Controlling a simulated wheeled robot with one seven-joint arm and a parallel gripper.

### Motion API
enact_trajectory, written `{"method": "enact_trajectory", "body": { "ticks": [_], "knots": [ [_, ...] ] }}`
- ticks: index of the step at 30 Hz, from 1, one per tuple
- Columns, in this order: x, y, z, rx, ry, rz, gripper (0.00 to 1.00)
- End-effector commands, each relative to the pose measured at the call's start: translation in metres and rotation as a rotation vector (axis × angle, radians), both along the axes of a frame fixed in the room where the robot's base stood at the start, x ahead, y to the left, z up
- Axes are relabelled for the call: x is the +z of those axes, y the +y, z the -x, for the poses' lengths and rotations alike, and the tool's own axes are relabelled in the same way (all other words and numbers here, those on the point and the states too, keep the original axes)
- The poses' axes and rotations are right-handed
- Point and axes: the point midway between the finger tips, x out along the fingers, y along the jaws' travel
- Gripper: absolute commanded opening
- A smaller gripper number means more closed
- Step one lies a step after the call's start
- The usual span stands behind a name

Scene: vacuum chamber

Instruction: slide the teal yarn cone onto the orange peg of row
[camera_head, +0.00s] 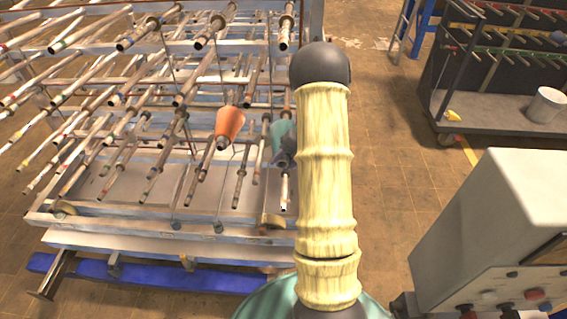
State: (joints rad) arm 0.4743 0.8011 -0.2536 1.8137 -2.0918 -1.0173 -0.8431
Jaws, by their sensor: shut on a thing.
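The teal yarn cone (279,131) is at the right end of the peg rack, left of my arm, which hides its right side. My gripper (284,159) shows as a small dark shape at the cone's lower end and is shut on the cone. A pale peg (285,190) sticks out just below the gripper. I cannot tell whether the cone is around a peg or in front of one. An orange cone (230,124) sits around a peg to the left. The orange mark of the target peg cannot be made out clearly.
The metal rack (130,222) carries several rows of bare pegs pointing outward, close around the cone. A grey control cabinet (480,230) stands at right. A dark cart (478,118) with a white bucket (546,104) stands behind it. Brown floor between them is free.

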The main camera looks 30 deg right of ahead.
Motion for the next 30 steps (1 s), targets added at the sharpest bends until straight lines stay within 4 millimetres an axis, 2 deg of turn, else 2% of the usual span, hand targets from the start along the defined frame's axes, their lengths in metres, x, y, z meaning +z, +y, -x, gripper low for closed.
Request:
{"method": "enact_trajectory", "body": {
  "ticks": [2, 3, 6, 7, 20, 25, 30],
  "knots": [
    [0.001, -0.002, -0.003, 0.001, -0.002, 0.001, 0.0],
    [0.0, -0.002, -0.003, 0.001, -0.002, 0.001, 0.39],
    [0.0, -0.002, -0.003, 0.0, -0.002, 0.001, 0.58],
    [0.0, -0.002, -0.003, 0.0, -0.002, 0.001, 0.62],
    [0.005, -0.008, 0.0, -0.002, -0.002, 0.001, 0.62],
    [0.022, -0.021, 0.007, -0.003, -0.004, 0.004, 0.62],
    [0.049, -0.04, 0.017, -0.003, -0.004, 0.004, 0.62]
  ]
}}
